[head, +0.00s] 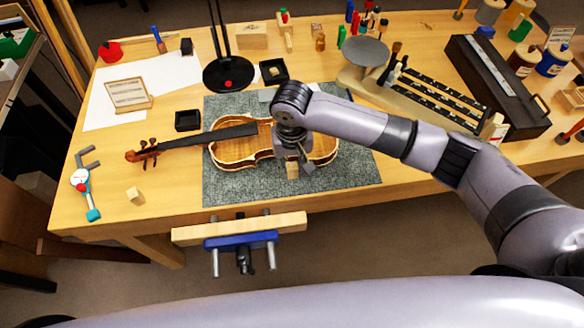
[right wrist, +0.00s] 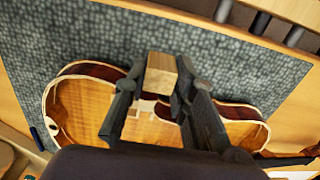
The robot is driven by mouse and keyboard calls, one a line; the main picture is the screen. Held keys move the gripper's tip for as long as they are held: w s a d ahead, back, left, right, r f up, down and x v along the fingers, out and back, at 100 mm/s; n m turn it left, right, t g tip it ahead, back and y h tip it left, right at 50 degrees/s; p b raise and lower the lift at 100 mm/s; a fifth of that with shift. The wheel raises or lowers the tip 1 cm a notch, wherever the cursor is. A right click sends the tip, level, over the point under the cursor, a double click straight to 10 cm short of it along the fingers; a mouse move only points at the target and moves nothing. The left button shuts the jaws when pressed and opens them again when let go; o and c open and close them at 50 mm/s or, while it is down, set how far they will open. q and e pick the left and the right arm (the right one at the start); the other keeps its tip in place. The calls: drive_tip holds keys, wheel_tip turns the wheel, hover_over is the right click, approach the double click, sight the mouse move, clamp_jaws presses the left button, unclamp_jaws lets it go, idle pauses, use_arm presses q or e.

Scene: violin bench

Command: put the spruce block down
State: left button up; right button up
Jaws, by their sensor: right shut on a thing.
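The spruce block, a small pale block (head: 292,171), is between the fingers of my right gripper (head: 293,162), in front of the violin's lower edge in the head view. In the right wrist view the block (right wrist: 160,66) is gripped between the two dark fingers, with the violin body (right wrist: 85,105) and the grey mat behind it. The frames do not clearly show whether the block touches the mat. The violin (head: 228,153) lies on the grey mat (head: 230,190), its neck pointing left; my right gripper and wrist hide part of its body. My left gripper is not in view.
A vise (head: 240,236) is on the bench's front edge. The mat's front right is clear.

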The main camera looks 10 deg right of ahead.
drive_tip(key=shift+f, duration=1.2)
drive_tip(key=o, duration=0.9)
drive_tip(key=shift+f, duration=0.1)
